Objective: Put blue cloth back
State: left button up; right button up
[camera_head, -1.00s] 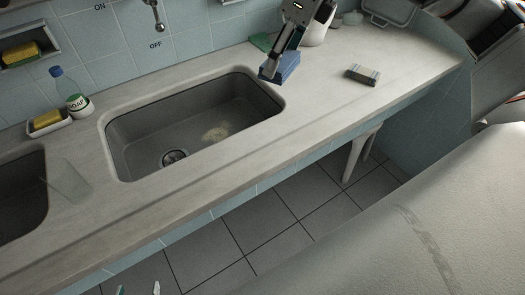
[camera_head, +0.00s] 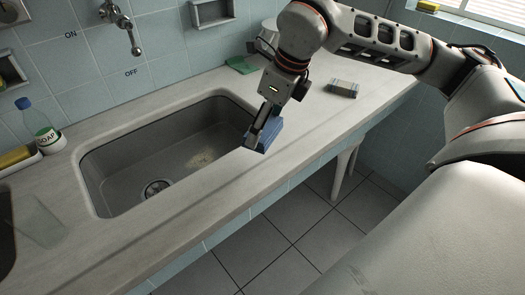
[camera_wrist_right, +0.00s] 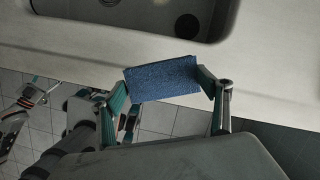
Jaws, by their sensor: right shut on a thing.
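My right gripper (camera_head: 257,132) is shut on the blue cloth (camera_head: 264,138), a folded, rectangular block. It holds the cloth near the counter's front edge, by the sink's right end. In the right wrist view the cloth (camera_wrist_right: 162,79) spans between the two fingers of the right gripper, with the counter edge and floor behind it. My left gripper (camera_wrist_right: 46,92) shows small at the left of the right wrist view, low over the floor, its fingers apart and empty. It is out of the head view.
The sink (camera_head: 150,160) is empty but for a pale stain. A green cloth (camera_head: 242,65) and a striped block (camera_head: 343,89) lie behind on the counter (camera_head: 310,118).

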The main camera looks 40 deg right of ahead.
aim_at(268, 128)
notch_tip(268, 128, down, 3)
jog(key=shift+f, duration=0.6)
notch_tip(268, 128, down, 4)
jog(key=shift+f+b, duration=0.1)
jog(key=shift+b, duration=0.6)
jog(key=shift+f, duration=0.15)
jog(key=o, duration=1)
